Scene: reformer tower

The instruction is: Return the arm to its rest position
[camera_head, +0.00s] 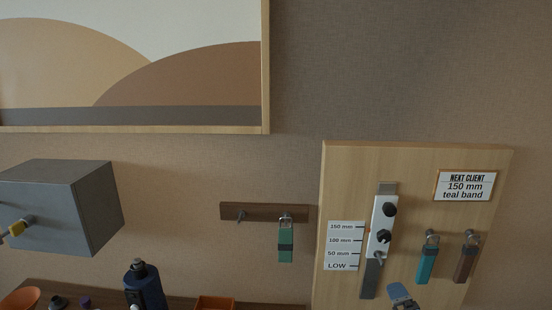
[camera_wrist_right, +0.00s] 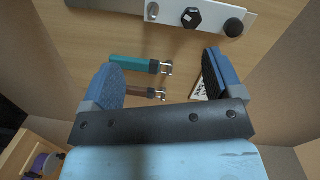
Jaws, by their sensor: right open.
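My right gripper (camera_wrist_right: 160,78) is open and empty in the right wrist view, its two blue-and-black fingers spread apart before the wooden panel. The tip of the right arm (camera_head: 402,296) shows at the bottom edge in the head view, below the slider plate. The teal band (camera_head: 426,262) and brown band (camera_head: 466,261) hang on pegs at the panel's right. In the wrist view the teal band (camera_wrist_right: 130,64) and brown band (camera_wrist_right: 132,91) appear between the fingers, with no contact visible. My left gripper is out of view.
The wooden panel (camera_head: 400,160) carries a white slider plate (camera_head: 385,215) with black knobs, a height scale (camera_head: 343,246) and a sign (camera_head: 464,186). A green band (camera_head: 286,245) hangs on a rack left of it. A grey box (camera_head: 60,200) juts out at left, above a shelf with a bottle (camera_head: 146,288).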

